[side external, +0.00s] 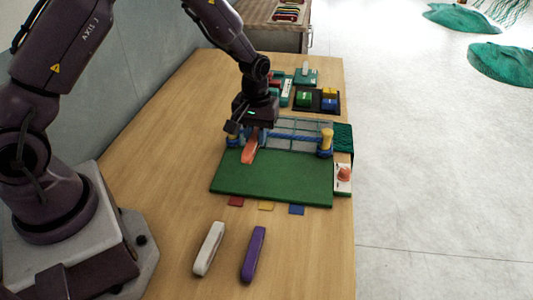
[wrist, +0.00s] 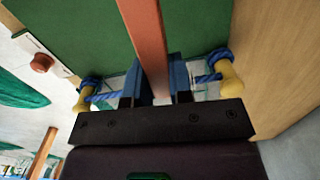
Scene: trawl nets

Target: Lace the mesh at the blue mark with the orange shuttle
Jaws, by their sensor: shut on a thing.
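My gripper (side external: 252,130) is shut on the orange shuttle (side external: 249,154), near the left end of the net frame. In the wrist view the shuttle (wrist: 145,35) runs between my two blue fingers (wrist: 162,82) and out over the green mat. The mesh (side external: 292,134) is stretched behind the green mat (side external: 273,182), between yellow posts with blue rope; my gripper hides its left part. I cannot make out a blue mark on the mesh itself.
A white shuttle (side external: 209,248) and a purple shuttle (side external: 253,254) lie on the table in front. A red button on a white box (side external: 343,178) is right of the mat. A black tray (side external: 317,100) with coloured blocks stands behind the frame.

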